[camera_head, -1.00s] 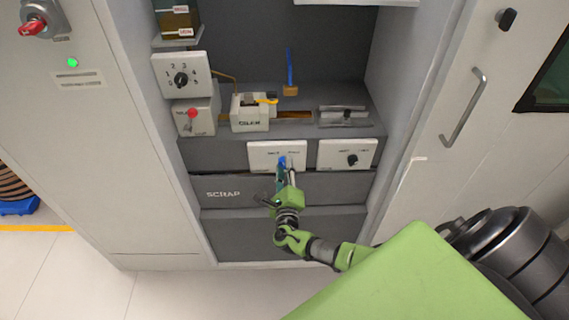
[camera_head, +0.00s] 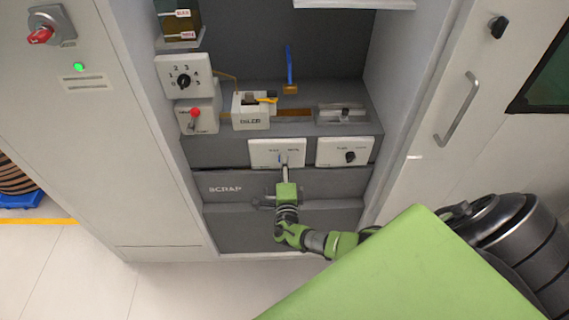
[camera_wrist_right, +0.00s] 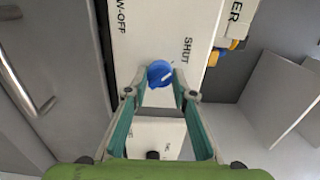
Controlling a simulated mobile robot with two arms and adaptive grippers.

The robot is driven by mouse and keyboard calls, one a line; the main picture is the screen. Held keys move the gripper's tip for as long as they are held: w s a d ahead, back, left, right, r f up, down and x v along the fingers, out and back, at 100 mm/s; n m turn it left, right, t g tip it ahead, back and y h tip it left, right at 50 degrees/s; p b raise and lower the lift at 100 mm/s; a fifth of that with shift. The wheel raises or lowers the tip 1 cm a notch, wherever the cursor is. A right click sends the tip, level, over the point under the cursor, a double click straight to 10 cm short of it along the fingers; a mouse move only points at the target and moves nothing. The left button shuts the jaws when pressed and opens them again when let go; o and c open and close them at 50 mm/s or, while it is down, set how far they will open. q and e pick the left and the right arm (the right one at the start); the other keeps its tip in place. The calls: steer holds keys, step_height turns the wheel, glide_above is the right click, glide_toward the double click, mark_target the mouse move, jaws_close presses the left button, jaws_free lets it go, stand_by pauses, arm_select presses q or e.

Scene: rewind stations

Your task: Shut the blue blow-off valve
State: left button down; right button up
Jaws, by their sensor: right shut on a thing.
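The blue valve knob (camera_wrist_right: 159,73) is on a white panel (camera_head: 263,145) at the lower middle of the station. In the wrist view the panel reads "SHUT" on one side of the knob and "…W-OFF" on the other. The knob carries a short white mark, which lies on the side toward "SHUT". My right gripper (camera_head: 285,164) reaches up to this panel from below. In the wrist view its two fingers (camera_wrist_right: 160,88) are shut on the knob, one on each side. In the head view the gripper hides most of the knob. My left gripper is not in view.
A second white panel with a black knob (camera_head: 350,157) is close at the right. Above are a white block with a yellow lever (camera_head: 252,112), a red button (camera_head: 195,113) and a numbered dial (camera_head: 184,80). A scrap drawer (camera_head: 225,188) lies below; cabinet walls stand on both sides.

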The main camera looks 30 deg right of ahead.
stand_by(0.4)
steer(key=o, duration=1.1)
steer(key=shift+a, duration=0.1)
steer(key=v, duration=1.2)
